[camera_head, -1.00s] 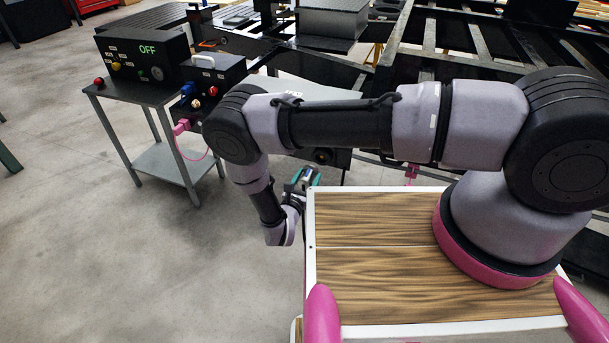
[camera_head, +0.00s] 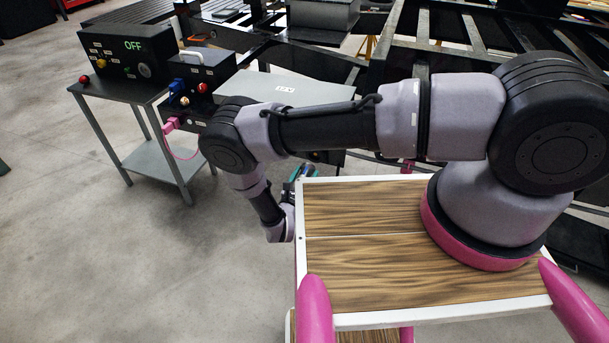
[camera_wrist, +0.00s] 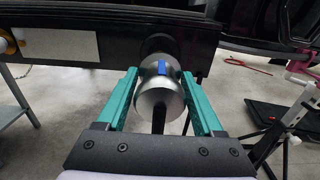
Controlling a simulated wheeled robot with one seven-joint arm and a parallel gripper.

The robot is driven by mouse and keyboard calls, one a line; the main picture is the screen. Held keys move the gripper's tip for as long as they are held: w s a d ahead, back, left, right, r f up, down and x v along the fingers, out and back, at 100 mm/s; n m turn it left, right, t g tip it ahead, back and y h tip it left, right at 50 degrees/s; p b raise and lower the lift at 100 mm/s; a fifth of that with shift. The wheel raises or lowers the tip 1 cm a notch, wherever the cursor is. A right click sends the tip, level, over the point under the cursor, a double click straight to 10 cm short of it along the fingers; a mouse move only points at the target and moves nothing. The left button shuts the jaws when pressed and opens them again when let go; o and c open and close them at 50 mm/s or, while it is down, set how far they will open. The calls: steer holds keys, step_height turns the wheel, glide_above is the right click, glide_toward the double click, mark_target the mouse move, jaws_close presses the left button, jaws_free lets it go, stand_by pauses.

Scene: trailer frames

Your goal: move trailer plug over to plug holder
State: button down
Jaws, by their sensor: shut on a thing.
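The trailer plug (camera_wrist: 158,98) is a silver cylinder with a blue mark on top and a dark cable hanging at its near end. My gripper (camera_wrist: 160,78) has teal fingers on both sides of the plug and is shut on it. The plug's far end meets or nearly meets a round black socket (camera_wrist: 158,46) on a black beam; I cannot tell if it is seated.
The black trailer frame (camera_head: 440,30) fills the back. Bare floor lies at front left.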

mark_target(310, 164)
steer(key=shift+x, duration=2.85)
steer(key=shift+w+d, duration=0.2)
steer(key=shift+w, duration=0.35)
jaws_free()
steer(key=shift+s+a, duration=0.1)
